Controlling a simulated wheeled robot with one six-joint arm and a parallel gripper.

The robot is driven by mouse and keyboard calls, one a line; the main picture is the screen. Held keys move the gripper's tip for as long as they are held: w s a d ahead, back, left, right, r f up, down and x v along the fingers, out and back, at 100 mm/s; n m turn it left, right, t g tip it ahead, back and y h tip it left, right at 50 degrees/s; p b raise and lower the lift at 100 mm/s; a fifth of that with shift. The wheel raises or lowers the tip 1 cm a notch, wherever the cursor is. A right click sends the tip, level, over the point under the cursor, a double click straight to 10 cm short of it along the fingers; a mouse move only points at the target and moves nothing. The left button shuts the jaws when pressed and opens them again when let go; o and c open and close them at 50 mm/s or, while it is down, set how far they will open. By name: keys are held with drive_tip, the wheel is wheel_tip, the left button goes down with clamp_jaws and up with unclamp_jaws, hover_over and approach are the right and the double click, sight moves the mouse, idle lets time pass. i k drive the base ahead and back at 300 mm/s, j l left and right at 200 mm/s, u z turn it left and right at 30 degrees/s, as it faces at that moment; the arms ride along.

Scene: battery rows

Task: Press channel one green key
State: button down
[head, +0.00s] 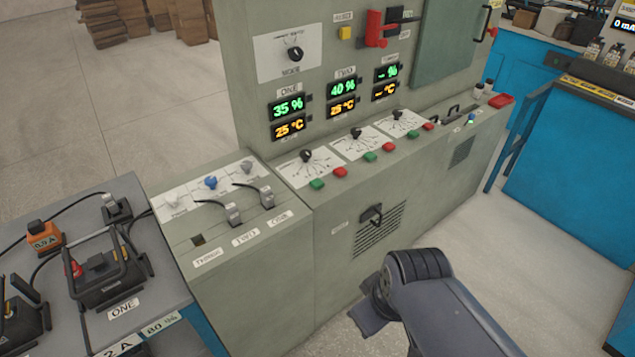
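The channel one green key (317,184) sits on the sloping desk of the grey-green cabinet (330,225). Nothing covers or touches the green key. Part of my dark grey arm shows at the bottom right, in front of the cabinet and apart from the keys. My gripper's fingers do not show.
Channel two's green key (370,157) and channel three's green key (413,134) lie farther right. A black selector knob (306,156) stands behind the channel one keys. A lower box with cable plugs (234,214) adjoins at left. A battery (105,272) stands on the left bench.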

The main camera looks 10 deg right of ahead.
sight(316, 184)
drive_tip(key=i+j+z, duration=0.2)
drive_tip(key=j, duration=0.15)
drive_tip(key=i+j+z, duration=0.2)
drive_tip(key=j, duration=0.15)
drive_tip(key=j+z, duration=0.15)
drive_tip(key=j, duration=0.2)
drive_tip(key=i, duration=0.05)
